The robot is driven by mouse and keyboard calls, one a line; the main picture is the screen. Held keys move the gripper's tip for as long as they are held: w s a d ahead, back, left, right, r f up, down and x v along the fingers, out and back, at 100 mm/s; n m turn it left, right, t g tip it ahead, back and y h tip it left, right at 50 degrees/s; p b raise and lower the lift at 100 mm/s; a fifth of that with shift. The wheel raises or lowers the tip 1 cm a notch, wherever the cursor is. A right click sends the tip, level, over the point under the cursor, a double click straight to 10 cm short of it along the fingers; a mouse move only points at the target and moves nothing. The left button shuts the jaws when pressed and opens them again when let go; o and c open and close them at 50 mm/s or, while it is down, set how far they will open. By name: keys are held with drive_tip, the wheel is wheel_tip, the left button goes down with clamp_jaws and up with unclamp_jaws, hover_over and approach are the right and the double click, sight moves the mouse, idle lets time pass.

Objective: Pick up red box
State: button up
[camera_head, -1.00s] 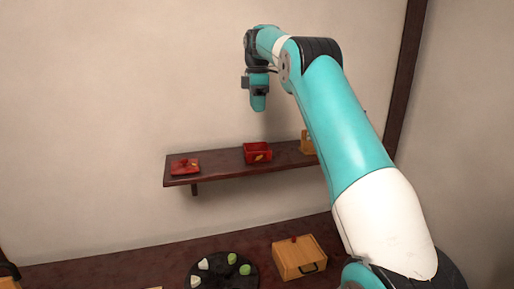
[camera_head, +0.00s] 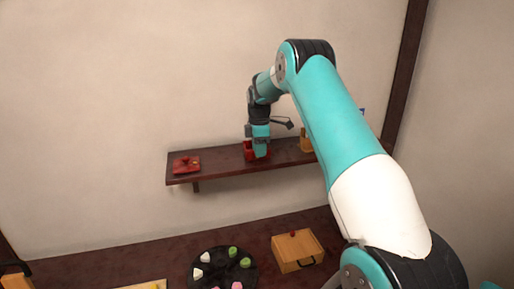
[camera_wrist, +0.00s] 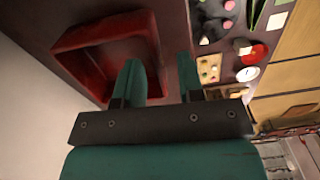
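The red box (camera_head: 248,151) is an open-topped box on the dark wall shelf, partly hidden behind my gripper in the head view. In the wrist view the red box (camera_wrist: 84,47) is large at the upper left, its inside empty. My gripper (camera_wrist: 160,72) points down at the box. Its two fingers are spread apart, one by the box's near wall and the other outside the box. The wall appears to lie between or beside the fingers; I cannot tell if they touch it. My gripper also shows in the head view (camera_head: 260,154).
A red lid (camera_head: 186,165) with a knob lies at the shelf's (camera_head: 222,168) left end. A wooden item (camera_head: 306,142) stands to the right of the box. Below are a dark round tray (camera_head: 222,252) with several small pieces and a wooden box (camera_head: 297,252).

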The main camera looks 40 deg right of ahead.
drive_tip(key=shift+f, duration=0.75)
clamp_jaws()
drive_tip(key=shift+r, duration=0.1)
